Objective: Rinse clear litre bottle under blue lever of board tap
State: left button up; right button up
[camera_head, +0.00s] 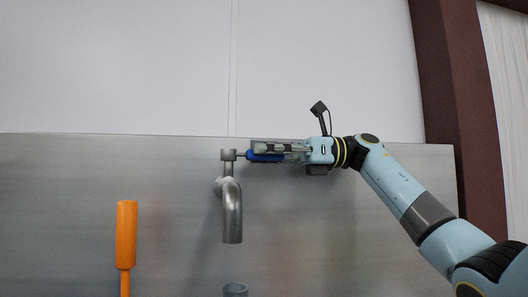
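The grey metal tap (231,212) stands out from the metal board, its spout bent downward. Its blue lever (264,157) extends to the right from the tap's top. My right gripper (256,147) reaches in from the right, with its fingers lying over the lever and partly hiding it. I cannot tell whether the fingers touch or grip the lever. The rim of a clear, bluish vessel, seemingly the bottle (235,290), shows at the bottom edge below the spout; the rest is out of frame. No water is visible. My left gripper is out of view.
The metal board (60,190) spans the background below a white wall. An orange-handled object (126,234) stands upright left of the tap, its lower end cut off. A dark red-brown post (455,100) rises at the right. The space between the orange handle and tap is clear.

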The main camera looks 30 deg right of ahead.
jog(key=o, duration=0.4)
jog(key=v, duration=1.2)
jog(key=shift+f, duration=0.1)
